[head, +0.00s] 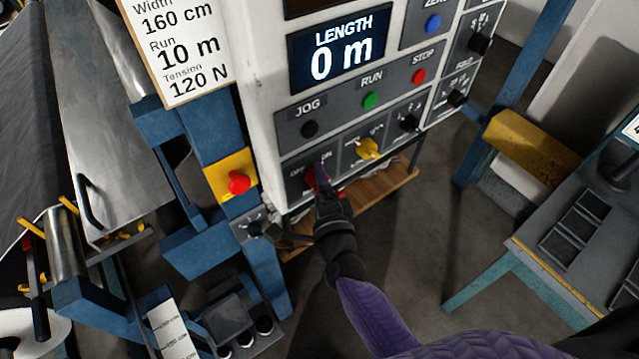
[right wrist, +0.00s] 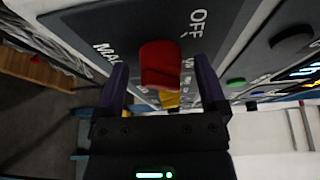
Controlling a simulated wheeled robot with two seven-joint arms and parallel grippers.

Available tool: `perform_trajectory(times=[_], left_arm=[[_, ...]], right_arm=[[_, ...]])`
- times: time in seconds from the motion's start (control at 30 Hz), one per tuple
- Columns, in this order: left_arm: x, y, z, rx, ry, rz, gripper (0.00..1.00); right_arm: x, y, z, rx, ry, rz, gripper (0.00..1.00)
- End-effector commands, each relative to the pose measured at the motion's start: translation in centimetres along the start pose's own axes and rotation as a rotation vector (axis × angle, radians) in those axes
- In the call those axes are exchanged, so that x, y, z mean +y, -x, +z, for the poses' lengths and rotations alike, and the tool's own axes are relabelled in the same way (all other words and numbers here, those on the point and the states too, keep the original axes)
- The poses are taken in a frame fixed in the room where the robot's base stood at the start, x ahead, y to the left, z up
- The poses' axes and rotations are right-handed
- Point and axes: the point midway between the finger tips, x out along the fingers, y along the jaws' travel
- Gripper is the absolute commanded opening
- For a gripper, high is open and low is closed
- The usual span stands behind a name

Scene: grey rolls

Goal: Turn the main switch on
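The main switch is a red knob (right wrist: 160,65) on a dark plate (right wrist: 95,25) with the words "OFF" and a partly hidden "MAIN". In the right wrist view the knob stands between the two fingers of my right gripper (right wrist: 162,88), with a gap on each side. The gripper is open and does not grip the knob. In the head view my right gripper (head: 320,186) is at the lower left plate of the control panel and mostly hides the knob. Which way the knob points is hard to tell. My left gripper is not in view.
A yellow knob (head: 368,148) sits just right of the main switch, with black knobs (head: 409,122) beyond. A red emergency button (head: 238,182) on a yellow box is to the left. JOG, green RUN (head: 371,99) and red STOP buttons are above. The display (head: 340,50) reads 0 m.

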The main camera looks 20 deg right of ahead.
Motion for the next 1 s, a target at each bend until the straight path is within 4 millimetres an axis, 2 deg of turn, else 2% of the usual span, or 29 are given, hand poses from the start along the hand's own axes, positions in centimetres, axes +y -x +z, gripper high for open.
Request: perform_trajectory(times=[0.17, 0.27, 0.53, 0.67, 0.8, 1.0], left_arm=[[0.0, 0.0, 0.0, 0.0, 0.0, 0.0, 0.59], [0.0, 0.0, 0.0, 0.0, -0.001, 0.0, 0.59], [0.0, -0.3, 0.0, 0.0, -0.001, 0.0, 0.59], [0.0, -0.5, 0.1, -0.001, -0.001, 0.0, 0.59], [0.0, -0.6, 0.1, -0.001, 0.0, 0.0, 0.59], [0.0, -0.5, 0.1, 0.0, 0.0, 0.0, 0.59]], right_arm=[[0.0, 0.1, 0.0, 0.0, 0.001, -0.001, 0.91], [0.0, 0.9, 0.0, 0.0, 0.001, 0.0, 0.91], [0.2, 7.1, 0.0, -0.001, 0.001, 0.003, 0.91], [0.1, 9.2, 0.0, 0.0, 0.002, 0.001, 0.91], [0.0, 10.0, 0.0, 0.0, 0.001, 0.0, 0.91], [0.0, 9.9, 0.0, 0.0, 0.001, -0.001, 0.91]])
